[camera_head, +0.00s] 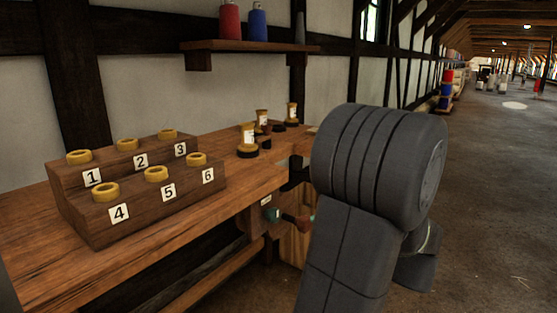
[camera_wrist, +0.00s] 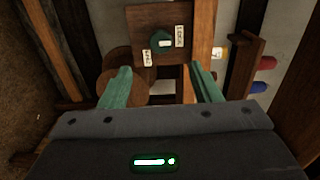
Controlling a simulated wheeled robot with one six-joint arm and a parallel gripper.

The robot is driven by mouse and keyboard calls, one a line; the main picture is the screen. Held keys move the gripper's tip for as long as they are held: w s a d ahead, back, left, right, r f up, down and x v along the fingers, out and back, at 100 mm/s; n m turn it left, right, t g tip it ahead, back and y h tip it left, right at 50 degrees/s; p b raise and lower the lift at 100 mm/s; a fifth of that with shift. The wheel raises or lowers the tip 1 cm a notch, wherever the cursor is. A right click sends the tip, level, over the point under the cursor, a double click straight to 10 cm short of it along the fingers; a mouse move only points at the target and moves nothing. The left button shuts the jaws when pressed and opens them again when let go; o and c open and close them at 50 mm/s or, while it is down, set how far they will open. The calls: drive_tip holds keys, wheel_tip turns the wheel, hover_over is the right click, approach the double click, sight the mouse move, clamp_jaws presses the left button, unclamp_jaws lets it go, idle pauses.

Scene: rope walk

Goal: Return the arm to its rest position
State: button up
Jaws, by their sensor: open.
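My arm (camera_head: 375,220) fills the right middle of the head view, bent with a large dark grey joint at the top. In the wrist view my gripper (camera_wrist: 160,70) shows two green fingers spread apart with nothing between them. Beyond the fingertips is a dark wooden panel with a teal knob (camera_wrist: 161,43) and two small white labels. The fingers look apart from the knob. In the head view a small teal part (camera_head: 272,214) shows on the bench front under a white label, left of my arm. My arm hides most of my gripper there.
A wooden bench (camera_head: 30,225) runs along the wall at left. It bears a stepped block (camera_head: 140,210) with numbered yellow rings and several small labelled pots (camera_head: 248,135). A wall shelf (camera_head: 250,46) holds red and blue spools. The floor (camera_head: 490,190) at right is open.

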sight(277, 216)
drive_tip(key=b+x, duration=0.3)
drive_tip(key=x, duration=0.9)
drive_tip(key=shift+w+a, duration=0.1)
drive_tip(key=shift+a, duration=0.1)
drive_tip(key=shift+d+r+m+p, duration=0.15)
drive_tip(key=shift+r+m+p, duration=0.15)
drive_tip(key=shift+m+p, duration=0.55)
drive_tip(key=m+p, duration=0.6)
drive_tip(key=p, duration=0.3)
drive_tip(key=shift+m, duration=0.35)
drive_tip(key=m+p, duration=0.6)
drive_tip(key=p, duration=0.2)
drive_tip(key=shift+r, duration=0.1)
drive_tip(key=shift+d+m+p, duration=0.1)
drive_tip(key=shift+m+p, duration=0.85)
drive_tip(key=shift+m, duration=0.15)
drive_tip(key=shift+w+m+p, duration=0.1)
drive_tip(key=shift+m+p, duration=0.2)
drive_tip(key=shift+m, duration=0.2)
drive_tip(key=shift+f, duration=0.25)
